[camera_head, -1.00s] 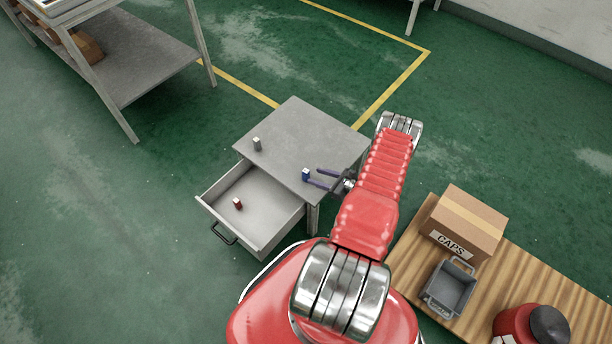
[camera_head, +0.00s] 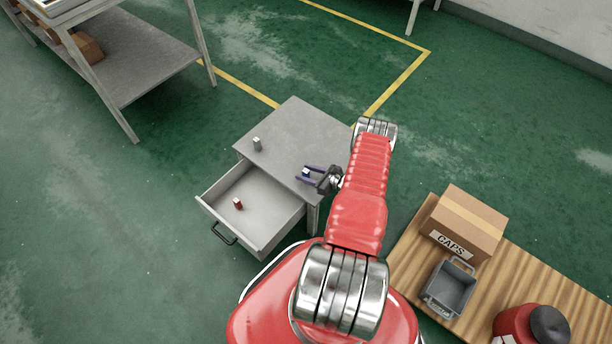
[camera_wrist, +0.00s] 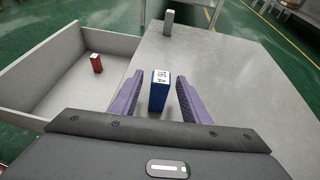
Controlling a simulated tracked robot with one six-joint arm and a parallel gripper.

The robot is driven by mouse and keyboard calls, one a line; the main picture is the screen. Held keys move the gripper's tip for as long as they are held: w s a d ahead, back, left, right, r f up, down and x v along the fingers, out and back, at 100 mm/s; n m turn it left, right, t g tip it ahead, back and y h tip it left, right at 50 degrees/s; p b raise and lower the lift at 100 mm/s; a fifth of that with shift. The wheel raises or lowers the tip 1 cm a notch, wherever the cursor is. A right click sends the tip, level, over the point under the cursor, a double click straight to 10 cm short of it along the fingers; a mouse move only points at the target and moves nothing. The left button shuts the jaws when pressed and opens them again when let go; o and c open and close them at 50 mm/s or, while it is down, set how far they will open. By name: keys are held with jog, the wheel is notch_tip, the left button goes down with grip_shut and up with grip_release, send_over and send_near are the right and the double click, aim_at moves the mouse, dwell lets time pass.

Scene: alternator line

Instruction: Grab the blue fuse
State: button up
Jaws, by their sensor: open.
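The blue fuse (camera_wrist: 158,95) stands upright on the grey cabinet top (camera_head: 290,125), near the edge beside the open drawer. Its top carries a white label. My gripper (camera_wrist: 158,92) is open, with one purple finger on each side of the fuse. A gap shows between each finger and the fuse in the wrist view. In the head view the blue fuse (camera_head: 306,172) sits between the fingertips of my gripper (camera_head: 307,174), partly hidden by them.
A red fuse (camera_head: 238,203) stands in the open drawer (camera_head: 262,222). A grey fuse (camera_head: 257,143) stands at the cabinet top's left side. At right, a wooden surface (camera_head: 412,262) holds a CAPS box (camera_head: 468,222) and a grey bin (camera_head: 450,288).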

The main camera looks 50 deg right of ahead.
jog(key=shift+w+f, duration=0.1)
jog(key=shift+w, duration=0.05)
jog(key=shift+c, duration=0.2)
grip_shut()
dwell(0.6)
